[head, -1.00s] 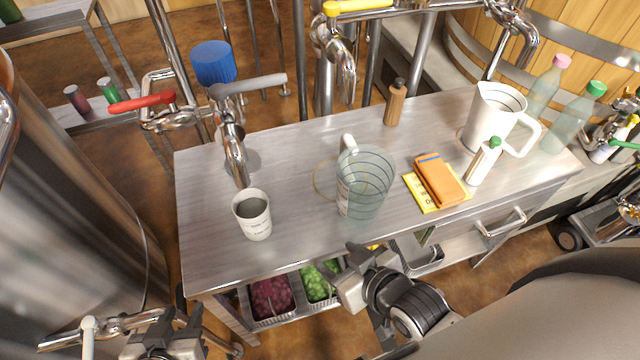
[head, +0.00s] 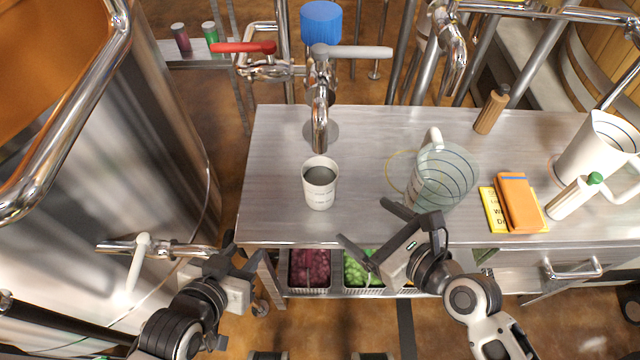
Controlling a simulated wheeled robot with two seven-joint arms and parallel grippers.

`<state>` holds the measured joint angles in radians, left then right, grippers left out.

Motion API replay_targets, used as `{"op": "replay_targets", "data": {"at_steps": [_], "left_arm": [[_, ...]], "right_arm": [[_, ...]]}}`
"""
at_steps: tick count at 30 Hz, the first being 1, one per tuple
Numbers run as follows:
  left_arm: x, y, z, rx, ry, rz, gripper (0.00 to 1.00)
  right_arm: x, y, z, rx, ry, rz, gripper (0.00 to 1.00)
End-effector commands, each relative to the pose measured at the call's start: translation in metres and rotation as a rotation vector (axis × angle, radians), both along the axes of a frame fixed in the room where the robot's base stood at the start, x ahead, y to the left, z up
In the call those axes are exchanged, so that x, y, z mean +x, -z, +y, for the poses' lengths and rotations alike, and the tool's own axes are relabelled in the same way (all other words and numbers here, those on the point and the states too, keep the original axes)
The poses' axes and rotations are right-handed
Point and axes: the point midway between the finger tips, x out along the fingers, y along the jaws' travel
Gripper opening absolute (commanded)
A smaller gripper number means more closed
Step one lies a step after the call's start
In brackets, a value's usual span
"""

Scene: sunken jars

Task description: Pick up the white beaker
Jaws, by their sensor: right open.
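The white beaker (head: 320,186) is a small, pale, slightly tapered cup with faint dark print. It stands upright on the left part of the metal table, in front of the tap, and looks grey inside. My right gripper (head: 364,221) is open and empty, near the table's front edge, to the right of and nearer than the beaker. It does not touch the beaker. My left gripper (head: 243,252) is at the table's front left corner, left of and nearer than the beaker, and appears empty. Its finger gap is unclear.
A clear glass jug (head: 442,180) stands right of the beaker, close behind my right gripper. An orange case (head: 517,203) lies on a yellow booklet (head: 492,211). A chrome tap (head: 320,118) rises behind the beaker. A steel tank (head: 130,160) stands left. Trays of fruit sit below.

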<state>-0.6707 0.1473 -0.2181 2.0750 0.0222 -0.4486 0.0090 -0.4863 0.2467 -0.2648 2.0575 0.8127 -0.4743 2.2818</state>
Motion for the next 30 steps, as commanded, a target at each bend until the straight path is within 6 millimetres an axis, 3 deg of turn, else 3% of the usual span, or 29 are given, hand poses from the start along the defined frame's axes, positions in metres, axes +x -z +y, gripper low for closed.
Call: {"op": "replay_targets", "data": {"at_steps": [12,23,30], "left_arm": [[0.002,0.005,-0.001,-0.008,0.001,-0.004,0.36],[0.005,0.002,-0.002,-0.019,-0.001,-0.020,0.36],[0.004,0.007,-0.003,-0.028,-0.003,-0.016,0.36]], "right_arm": [[0.059,0.030,0.048,0.015,0.005,0.007,0.84],[0.083,0.043,0.066,0.012,0.004,0.006,0.84],[0.109,0.056,0.086,0.012,0.004,0.006,0.84]]}}
